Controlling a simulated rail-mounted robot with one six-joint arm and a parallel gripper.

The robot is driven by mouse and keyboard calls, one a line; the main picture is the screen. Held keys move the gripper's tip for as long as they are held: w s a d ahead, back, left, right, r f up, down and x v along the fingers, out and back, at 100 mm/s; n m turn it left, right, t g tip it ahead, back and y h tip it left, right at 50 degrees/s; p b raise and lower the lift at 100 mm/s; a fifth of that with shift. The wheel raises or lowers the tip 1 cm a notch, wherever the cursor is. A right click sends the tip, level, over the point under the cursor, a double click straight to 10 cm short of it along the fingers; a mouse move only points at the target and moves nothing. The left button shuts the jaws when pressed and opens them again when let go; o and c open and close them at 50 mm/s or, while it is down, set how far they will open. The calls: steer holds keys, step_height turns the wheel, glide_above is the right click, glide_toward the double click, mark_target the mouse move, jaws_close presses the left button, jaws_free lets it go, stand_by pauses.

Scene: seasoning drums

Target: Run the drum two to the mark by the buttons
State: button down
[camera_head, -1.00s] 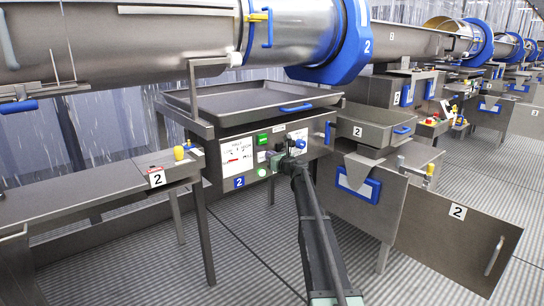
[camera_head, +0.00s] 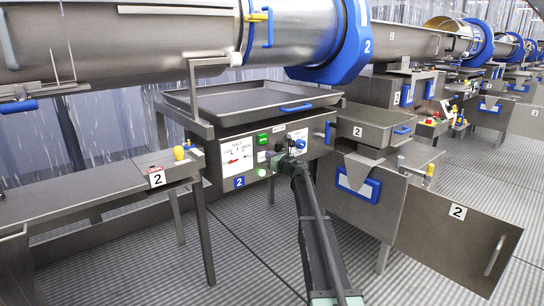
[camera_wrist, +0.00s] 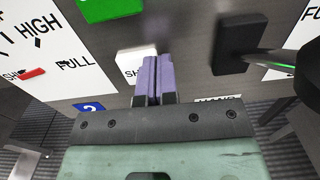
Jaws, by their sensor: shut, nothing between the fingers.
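Drum two is the large steel cylinder (camera_head: 300,30) with a blue end ring marked 2 (camera_head: 345,45), above the control panel (camera_head: 220,172) in the head view. The panel bears a green button (camera_head: 262,139) and a white button (camera_wrist: 137,60). Left of the buttons is a white plate (camera_head: 236,160) lettered HIGH and FULL, with a red marker (camera_wrist: 32,74). My gripper (camera_head: 273,157) is at the panel front. In the wrist view its purple fingers (camera_wrist: 154,62) are shut and empty, tips beside the white button; contact is unclear.
A black knob block (camera_wrist: 240,42) with a thin lever is right of my fingers. A blue 2 label (camera_wrist: 90,107) is below left. A shallow tray (camera_head: 250,101) sits above the panel. An open door marked 2 (camera_head: 455,235) stands at right. Floor in front is clear.

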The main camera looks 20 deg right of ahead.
steer(key=v, duration=1.4)
steer(key=shift+d, duration=0.1)
stand_by(0.8)
